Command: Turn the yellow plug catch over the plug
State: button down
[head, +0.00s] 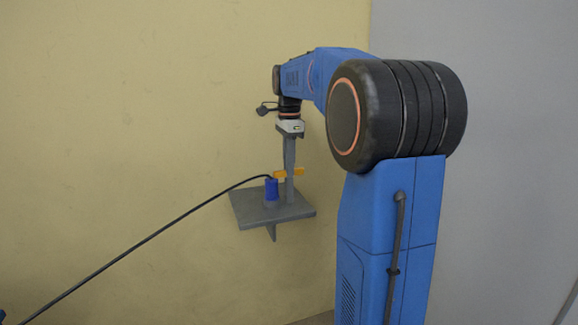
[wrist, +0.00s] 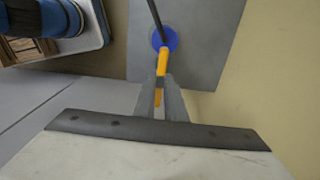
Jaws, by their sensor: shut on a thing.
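The blue plug (head: 271,191) stands upright on a grey shelf (head: 246,214) against the yellow wall, with a black cable leaving its top. The yellow catch (head: 280,174) is at about the height of the plug's top; part of it shows on each side of my fingers. My gripper (head: 290,190) points down just right of the plug, shut on the catch. In the wrist view the catch (wrist: 162,63) runs from between my fingers (wrist: 160,95) to the near edge of the blue plug (wrist: 170,42). The catch's pivot is hidden, and I cannot tell whether its tip touches the plug.
The black cable (head: 146,239) runs from the plug down to the lower left. The shelf is small, and a bracket (head: 272,232) shows under it. A grey wall (head: 510,120) stands at the right. The space left of the shelf is clear except for the cable.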

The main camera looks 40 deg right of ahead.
jog(key=c, duration=1.8)
grip_release()
notch_tip(320, 180, up, 17)
jog(key=shift+r, duration=0.2)
